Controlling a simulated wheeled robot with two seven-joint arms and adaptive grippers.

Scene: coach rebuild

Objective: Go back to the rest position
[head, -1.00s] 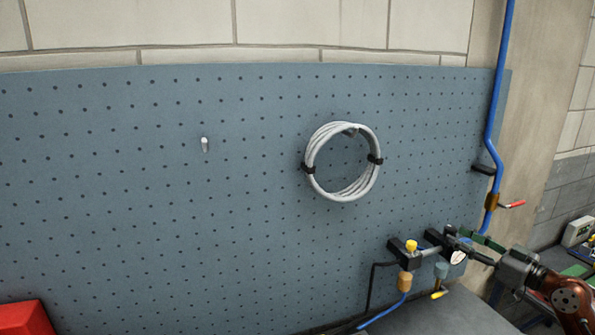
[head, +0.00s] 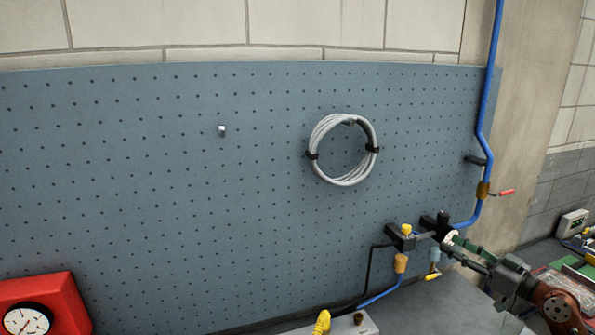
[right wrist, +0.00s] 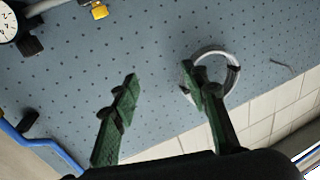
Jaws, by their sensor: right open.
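My right gripper (head: 453,246) comes in from the lower right in the head view. Its green fingers are spread, with nothing between them, and it appears close to the pipe fittings (head: 403,243); I cannot tell whether it touches them. In the right wrist view the open fingers (right wrist: 160,82) stand apart against the pegboard. A coil of grey cable (head: 350,181) with black ties hangs on the blue-grey pegboard (head: 150,200). The coil also shows in the right wrist view (right wrist: 233,85), partly behind one finger. My left gripper is not in view.
A blue pipe (head: 489,90) with a red-handled valve (head: 505,192) runs down the right side. A red box with a gauge (head: 28,319) is at lower left. A bare hook (head: 222,131) is on the board. A grey worktop (head: 430,305) lies below the fittings.

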